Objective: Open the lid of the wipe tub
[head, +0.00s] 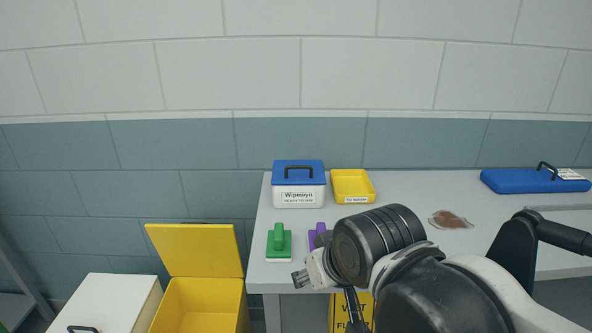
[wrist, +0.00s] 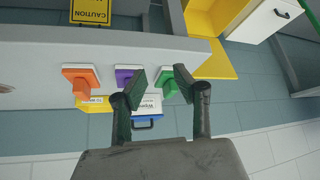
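The wipe tub (head: 299,198) is a white box with a printed label, standing at the back left of the grey counter. Its blue lid (head: 287,167) is shut and has a dark handle on top. In the wrist view the wipe tub (wrist: 150,100) shows partly between and beyond my fingers, with the lid's handle (wrist: 150,124) below it. My gripper (wrist: 159,82) is open and empty, its two dark fingers spread apart. In the head view my arm covers the counter's front, and my gripper is mostly hidden there. The gripper is apart from the tub.
A yellow tray (head: 353,186) stands right of the tub. Green (head: 279,243), purple (head: 316,236) and orange (wrist: 80,80) scrubbers sit on the counter. A brown spill (head: 450,219) and blue case (head: 525,182) lie to the right. An open yellow bin (head: 197,305) stands below left.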

